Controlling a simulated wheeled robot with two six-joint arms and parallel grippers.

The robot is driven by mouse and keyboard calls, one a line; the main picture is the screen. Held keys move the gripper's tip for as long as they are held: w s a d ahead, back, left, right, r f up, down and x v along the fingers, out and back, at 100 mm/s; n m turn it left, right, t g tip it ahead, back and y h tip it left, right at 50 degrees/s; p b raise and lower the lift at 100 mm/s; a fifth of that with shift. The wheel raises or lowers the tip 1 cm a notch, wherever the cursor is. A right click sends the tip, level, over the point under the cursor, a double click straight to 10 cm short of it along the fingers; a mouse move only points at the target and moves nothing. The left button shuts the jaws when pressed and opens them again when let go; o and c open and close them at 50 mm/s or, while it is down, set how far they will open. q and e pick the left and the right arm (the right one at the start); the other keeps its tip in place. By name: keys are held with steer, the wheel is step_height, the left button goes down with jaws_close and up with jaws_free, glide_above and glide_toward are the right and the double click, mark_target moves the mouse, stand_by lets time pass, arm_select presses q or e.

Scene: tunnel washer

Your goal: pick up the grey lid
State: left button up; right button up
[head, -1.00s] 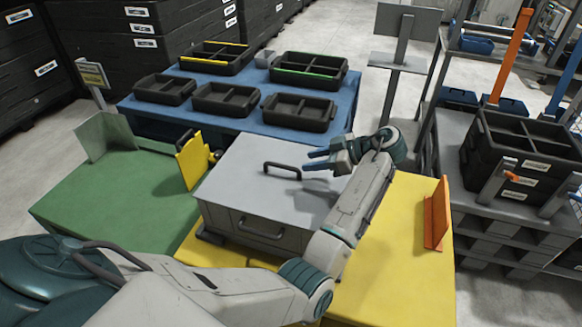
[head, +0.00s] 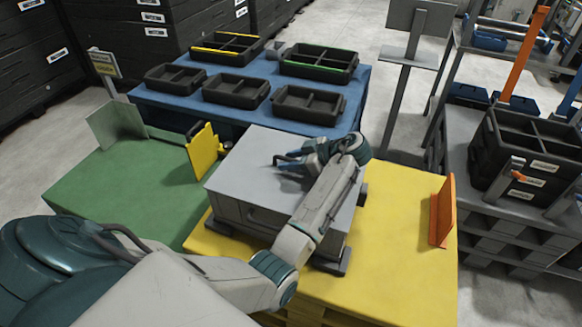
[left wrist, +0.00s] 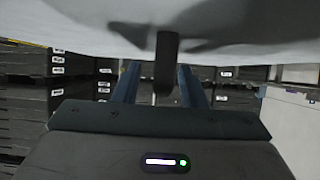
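The grey lid (head: 246,167) lies flat on top of the grey box (head: 244,215), which stands on the yellow surface. My left gripper (head: 280,163) is low over the lid, at its black handle, which it mostly hides in the head view. In the left wrist view, my two blue fingers (left wrist: 160,85) are apart. The black handle (left wrist: 167,62) shows between them, with a visible gap on each side. The pale lid (left wrist: 230,30) fills the top of that view. My right gripper is not in view.
A yellow upright plate (head: 202,151) stands close by the box's left side. An orange upright plate (head: 443,212) stands on the yellow surface (head: 395,240) at right. Behind is a blue table (head: 362,85) with several black trays.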

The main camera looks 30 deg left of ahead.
arm_select(q)
steer(key=shift+c, duration=0.5)
jaws_close()
steer(key=shift+a+r, duration=0.1)
steer(key=shift+r, duration=0.05)
